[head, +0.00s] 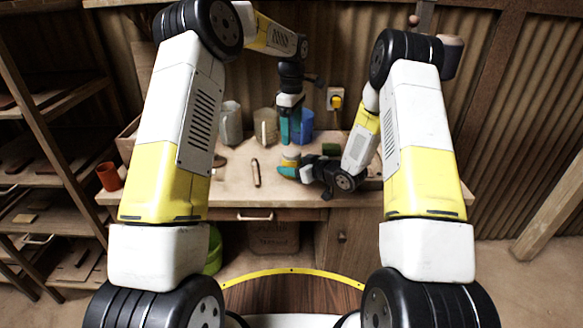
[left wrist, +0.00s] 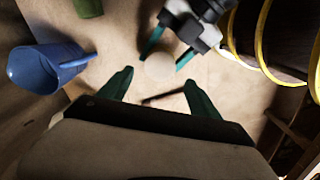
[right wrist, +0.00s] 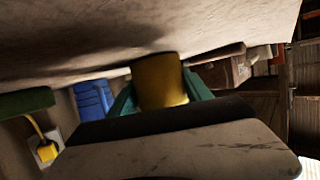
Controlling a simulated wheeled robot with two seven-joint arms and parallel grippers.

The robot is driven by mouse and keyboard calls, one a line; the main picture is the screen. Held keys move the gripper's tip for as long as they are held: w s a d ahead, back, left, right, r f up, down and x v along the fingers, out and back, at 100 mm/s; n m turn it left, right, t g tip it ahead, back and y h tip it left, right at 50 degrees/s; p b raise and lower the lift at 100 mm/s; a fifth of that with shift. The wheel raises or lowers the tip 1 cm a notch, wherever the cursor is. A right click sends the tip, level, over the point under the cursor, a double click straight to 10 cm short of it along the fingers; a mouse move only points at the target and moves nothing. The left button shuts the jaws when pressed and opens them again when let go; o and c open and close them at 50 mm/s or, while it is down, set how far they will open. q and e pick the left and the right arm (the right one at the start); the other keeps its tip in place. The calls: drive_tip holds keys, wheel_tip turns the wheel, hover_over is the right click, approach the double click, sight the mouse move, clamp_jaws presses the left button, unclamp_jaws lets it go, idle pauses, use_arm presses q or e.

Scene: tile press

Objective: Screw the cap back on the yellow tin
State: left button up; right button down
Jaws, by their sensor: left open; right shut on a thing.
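The yellow tin (right wrist: 160,82) is between the teal fingers of my right gripper (right wrist: 160,95) in the right wrist view. In the head view my right gripper (head: 290,168) reaches in low from the right and is shut on it, near the bench top. A pale round top (left wrist: 160,66) shows in the left wrist view, flanked by the right fingers. I cannot tell whether this is the cap or the tin's bare top. My left gripper (head: 290,138) points down just above the tin. Its fingers (left wrist: 158,78) are open, apart on either side of the pale top in that view.
A blue jug (head: 306,124) stands behind the grippers, with pale jugs (head: 231,122) to its left. A green cylinder (head: 330,149) lies behind my right wrist. A thin dark-edged stick (head: 256,172) lies left of the tin. An orange cup (head: 109,176) is at the bench's left end.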

sight(291, 152)
use_arm(q)
wheel_tip(291, 152, down, 7)
drive_tip(key=shift+r, duration=0.2)
